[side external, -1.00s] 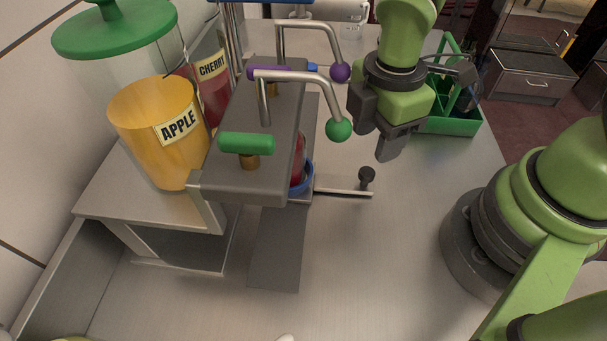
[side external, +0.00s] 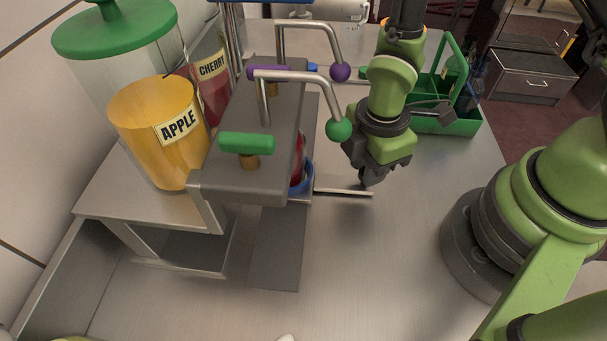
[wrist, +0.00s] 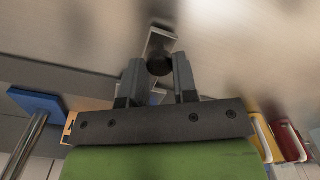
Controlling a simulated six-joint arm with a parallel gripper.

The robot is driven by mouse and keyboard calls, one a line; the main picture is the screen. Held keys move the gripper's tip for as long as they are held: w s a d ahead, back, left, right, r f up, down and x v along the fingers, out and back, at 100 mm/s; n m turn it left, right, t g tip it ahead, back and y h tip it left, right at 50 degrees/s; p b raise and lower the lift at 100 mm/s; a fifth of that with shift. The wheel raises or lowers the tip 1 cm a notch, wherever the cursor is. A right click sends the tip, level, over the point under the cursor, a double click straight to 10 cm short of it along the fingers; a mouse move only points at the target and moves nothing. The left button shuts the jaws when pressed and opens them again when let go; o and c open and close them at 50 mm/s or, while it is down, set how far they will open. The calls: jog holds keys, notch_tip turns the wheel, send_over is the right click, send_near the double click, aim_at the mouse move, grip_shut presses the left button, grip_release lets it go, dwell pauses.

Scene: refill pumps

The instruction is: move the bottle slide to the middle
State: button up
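The bottle slide has a metal rod (side external: 343,191) that sticks out to the right from under the grey pump housing (side external: 240,150). A blue round holder (side external: 303,182) with part of a red bottle (side external: 297,160) shows at the housing's right side. The rod's dark knob (wrist: 160,64) is between my gripper's two fingers in the wrist view; my gripper (wrist: 159,75) looks open around it, with a narrow gap at the left finger. In the side external view my gripper (side external: 370,178) points down at the rod's end and hides the knob.
The green-ball lever (side external: 339,130) hangs just left of my wrist, with the purple-ball lever (side external: 340,72) behind. A green caddy (side external: 450,122) stands behind right. The apple jar (side external: 160,130) is at left. The slide's grey track (side external: 275,250) is bare in front.

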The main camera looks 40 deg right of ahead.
jog(key=shift+c, duration=0.8)
jog(key=shift+w+d, duration=3.4)
jog(key=shift+w, duration=0.05)
jog(key=o, duration=0.9)
jog(key=shift+c, duration=0.2)
notch_tip(320, 180, up, 10)
